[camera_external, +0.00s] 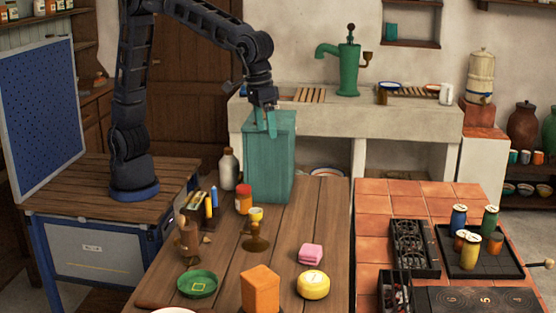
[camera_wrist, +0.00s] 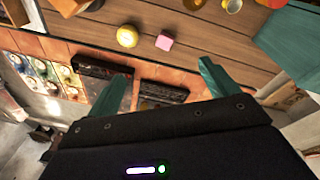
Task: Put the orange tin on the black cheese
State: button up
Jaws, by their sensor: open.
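An orange block-shaped tin (camera_external: 260,290) stands at the front of the wooden table; an orange box also shows at the top left of the wrist view (camera_wrist: 70,5). I see no black cheese. A round yellow piece like a cheese (camera_external: 313,285) lies right of the tin, and also shows in the wrist view (camera_wrist: 127,36). My gripper (camera_external: 268,124) is open and empty, with teal fingers, high at the table's back by a tall teal box (camera_external: 268,160). Its fingers spread apart in the wrist view (camera_wrist: 166,75).
A pink block (camera_external: 311,254) sits behind the yellow piece. A tiled counter (camera_external: 385,190) at right holds a dark tray (camera_external: 470,262) with several canisters.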

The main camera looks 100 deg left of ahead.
jog(key=s+a+r+m+t, duration=0.1)
jog(key=s+a+r, duration=0.2)
jog(key=s+a, duration=0.65)
jog(key=s+a+r+m, duration=0.2)
jog(key=s+a, duration=0.4)
jog(key=a, duration=0.6)
jog(key=s+a+f+m+t, duration=0.1)
jog(key=s+a+f, duration=0.2)
jog(key=s+a, duration=0.2)
jog(key=s+a+f+m, duration=0.1)
jog(key=s+a+f, duration=0.2)
jog(key=s, duration=0.9)
jog(key=a, duration=0.2)
jog(key=shift+s+a+m+t+y, duration=0.25)
jog(key=shift+a+m+t+y, duration=0.05)
jog(key=shift+t, duration=0.1)
